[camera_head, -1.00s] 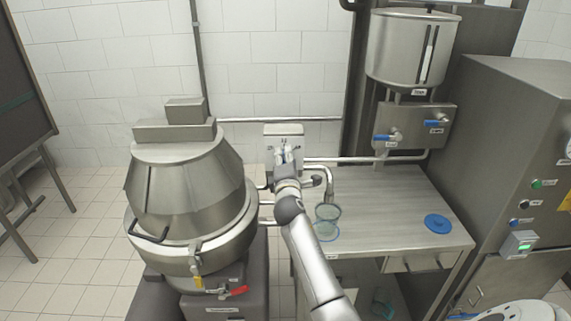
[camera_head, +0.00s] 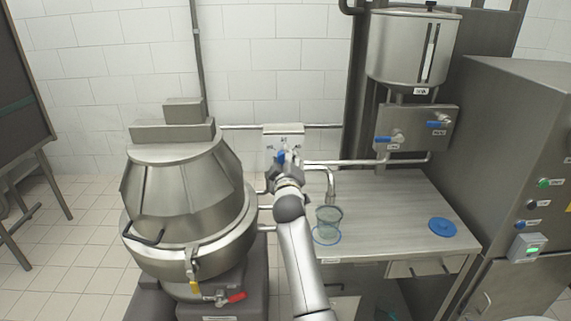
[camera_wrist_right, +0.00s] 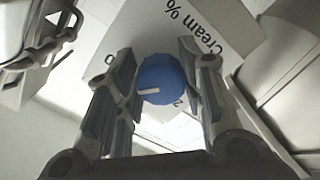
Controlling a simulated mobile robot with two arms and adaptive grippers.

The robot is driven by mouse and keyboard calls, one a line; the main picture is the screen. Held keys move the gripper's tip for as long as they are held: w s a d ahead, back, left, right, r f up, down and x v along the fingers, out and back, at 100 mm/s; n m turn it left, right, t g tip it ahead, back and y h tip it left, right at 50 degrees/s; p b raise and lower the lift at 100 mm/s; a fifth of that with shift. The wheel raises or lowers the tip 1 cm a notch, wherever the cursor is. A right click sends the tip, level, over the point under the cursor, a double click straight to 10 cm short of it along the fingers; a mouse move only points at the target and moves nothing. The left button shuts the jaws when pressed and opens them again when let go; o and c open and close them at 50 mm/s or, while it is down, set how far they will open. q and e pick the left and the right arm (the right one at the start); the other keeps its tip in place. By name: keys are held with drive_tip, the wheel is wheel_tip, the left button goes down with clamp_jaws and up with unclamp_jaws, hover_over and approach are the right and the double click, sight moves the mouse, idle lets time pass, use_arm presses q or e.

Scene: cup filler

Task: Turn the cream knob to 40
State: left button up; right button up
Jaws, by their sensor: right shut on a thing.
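The cream knob (camera_wrist_right: 162,80) is blue and round, with a white pointer mark toward its lower left in the right wrist view. It sits on a white panel (camera_wrist_right: 218,25) printed "Cream %", with a digit 2 just below the knob. In the head view the knob (camera_head: 281,156) shows on the small wall panel (camera_head: 283,136). My right gripper (camera_wrist_right: 160,82) has a finger on each side of the knob and is shut on it. The gripper also shows in the head view (camera_head: 285,162), partly covering the panel. My left gripper is not in view.
A large steel vessel (camera_head: 175,195) stands left of my right arm. To the right is a steel table (camera_head: 390,205) with a clear cup (camera_head: 328,220) and a blue lid (camera_head: 442,227). A bent spout pipe (camera_head: 331,185) is close to my arm.

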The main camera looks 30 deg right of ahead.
drive_tip(key=shift+a+f+m+b, duration=0.15)
drive_tip(key=shift+m+b, duration=0.3)
drive_tip(key=shift+m, duration=1.45)
drive_tip(key=o, duration=1)
drive_tip(key=shift+o, duration=0.2)
wheel_tip(320, 180, up, 10)
drive_tip(key=shift+r, duration=0.1)
